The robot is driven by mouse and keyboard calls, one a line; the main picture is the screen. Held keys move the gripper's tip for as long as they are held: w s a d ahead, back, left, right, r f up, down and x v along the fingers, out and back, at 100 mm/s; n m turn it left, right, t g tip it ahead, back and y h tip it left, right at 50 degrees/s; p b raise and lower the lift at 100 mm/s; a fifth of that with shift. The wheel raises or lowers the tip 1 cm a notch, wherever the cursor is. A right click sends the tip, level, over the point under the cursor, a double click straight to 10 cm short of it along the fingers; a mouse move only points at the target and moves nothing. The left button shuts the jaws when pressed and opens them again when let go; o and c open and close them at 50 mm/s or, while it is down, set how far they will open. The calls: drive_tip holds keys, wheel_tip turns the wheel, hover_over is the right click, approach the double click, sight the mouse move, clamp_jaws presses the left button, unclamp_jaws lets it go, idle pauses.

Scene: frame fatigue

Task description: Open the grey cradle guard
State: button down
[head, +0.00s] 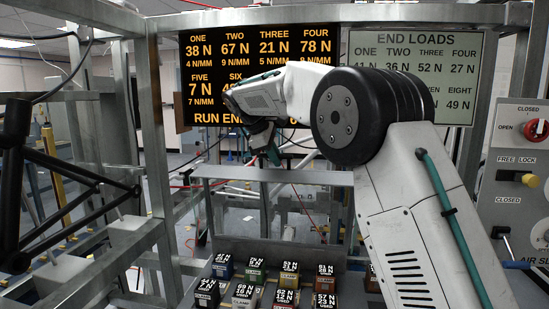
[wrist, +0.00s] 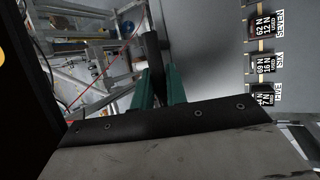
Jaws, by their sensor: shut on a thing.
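A grey frame with a flat top bar (head: 270,175), which looks like the cradle guard, stands in the middle of the head view, behind the rows of blocks. My gripper (head: 269,154) is just above that bar, its green fingers pointing down. In the wrist view my gripper (wrist: 158,80) is shut on a dark upright bar (wrist: 152,50), which looks like a handle. A broad grey surface (wrist: 205,45) lies right of the fingers. My arm covers the right side of the frame in the head view, and how the dark bar joins the guard is hidden.
Several coloured blocks with weight labels (head: 255,270) stand in rows at the front. A control panel (head: 517,190) with red and yellow knobs is at the right. A black tubular frame (head: 60,190) is at the left, beside metal posts (head: 153,150). Display boards hang behind.

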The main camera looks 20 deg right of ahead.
drive_tip(key=shift+d+f, duration=0.1)
drive_tip(key=shift+d, duration=0.05)
drive_tip(key=c, duration=1.4)
unclamp_jaws()
drive_tip(key=shift+a, duration=0.2)
drive_tip(key=shift+s+a+r, duration=0.1)
drive_tip(key=shift+a+r, duration=0.05)
drive_tip(key=shift+r, duration=0.15)
drive_tip(key=v, duration=0.7)
